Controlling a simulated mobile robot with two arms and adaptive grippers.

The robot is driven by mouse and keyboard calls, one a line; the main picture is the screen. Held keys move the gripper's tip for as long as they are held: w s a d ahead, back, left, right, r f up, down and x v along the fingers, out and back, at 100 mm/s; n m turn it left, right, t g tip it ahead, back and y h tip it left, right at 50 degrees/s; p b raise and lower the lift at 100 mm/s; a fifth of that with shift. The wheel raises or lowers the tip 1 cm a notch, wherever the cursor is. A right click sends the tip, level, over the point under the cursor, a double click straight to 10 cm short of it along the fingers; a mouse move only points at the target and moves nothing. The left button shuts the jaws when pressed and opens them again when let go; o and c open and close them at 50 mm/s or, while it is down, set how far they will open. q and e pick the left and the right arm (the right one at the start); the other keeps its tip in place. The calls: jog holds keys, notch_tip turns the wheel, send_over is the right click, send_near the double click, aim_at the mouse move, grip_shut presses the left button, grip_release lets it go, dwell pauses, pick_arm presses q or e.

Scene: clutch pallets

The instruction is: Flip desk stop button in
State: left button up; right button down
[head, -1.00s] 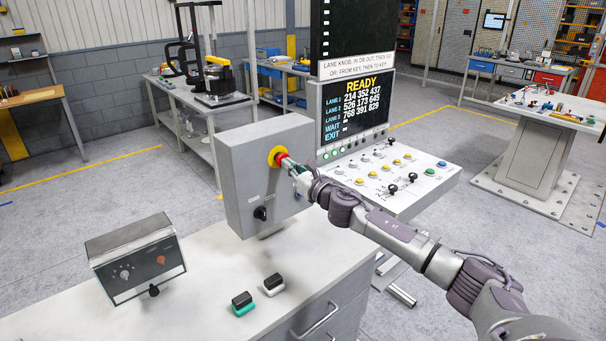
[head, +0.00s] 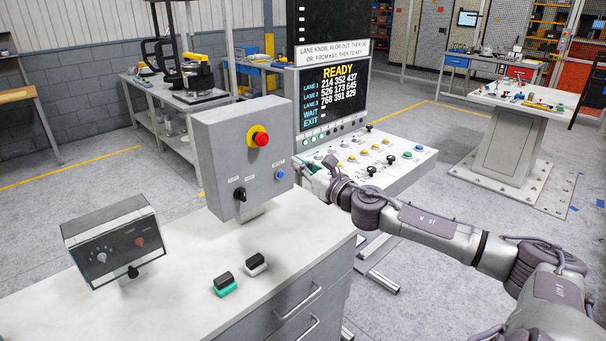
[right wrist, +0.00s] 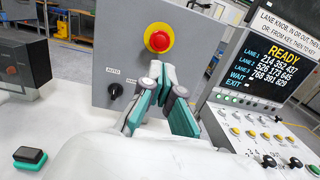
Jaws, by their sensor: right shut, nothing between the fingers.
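The desk stop button (head: 261,137) is a red mushroom head on a yellow collar, on the front of a grey box (head: 228,178) standing on the desk. It also shows in the right wrist view (right wrist: 159,40), above the fingertips. My right gripper (head: 310,168) is to the right of the box and apart from the button in the head view. In the right wrist view its teal-padded fingers (right wrist: 163,82) are shut and empty, pointing toward the box below the button. My left gripper is not in view.
The box also carries a black knob (head: 240,193) and a blue button (head: 280,174). A control console (head: 375,165) with a READY screen (head: 334,95) stands just behind my right gripper. A small dial box (head: 113,241) and two small black-topped blocks lie on the desk (head: 190,270).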

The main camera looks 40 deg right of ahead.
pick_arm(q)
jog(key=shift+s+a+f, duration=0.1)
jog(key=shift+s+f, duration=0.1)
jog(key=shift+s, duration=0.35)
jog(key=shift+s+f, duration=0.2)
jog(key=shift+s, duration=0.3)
pick_arm(e)
jog(key=shift+s+f, duration=0.15)
jog(key=shift+s, duration=0.25)
jog(key=shift+s, duration=0.1)
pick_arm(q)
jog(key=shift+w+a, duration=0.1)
